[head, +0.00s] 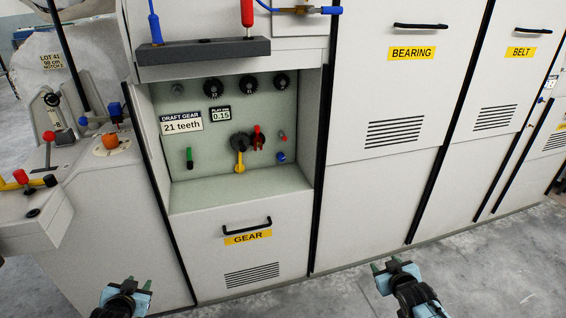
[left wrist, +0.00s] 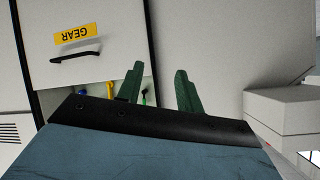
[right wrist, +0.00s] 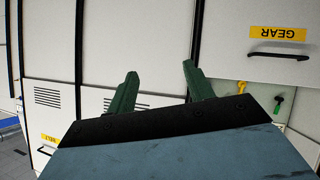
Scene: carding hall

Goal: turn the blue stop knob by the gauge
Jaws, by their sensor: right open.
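A blue knob (head: 115,111) stands on the left machine, just above a pale round dial-like disc (head: 96,149) with an orange piece on it; I cannot tell for sure whether the disc is the gauge. A second, small blue knob (head: 281,157) sits low on the recessed panel, right of the yellow and red levers. My left gripper (head: 138,283) is low at the front, below both knobs, its fingers apart and empty. My right gripper (head: 386,264) is low, in front of the right cabinets, open and empty. Neither gripper touches anything.
The recessed panel (head: 213,155) holds black dials, a green lever (head: 189,157) and a yellow lever (head: 240,160). A GEAR drawer handle (head: 247,227) juts out below. A dark ledge (head: 203,59) overhangs the recess. A red ball lever (head: 21,177) stands at far left.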

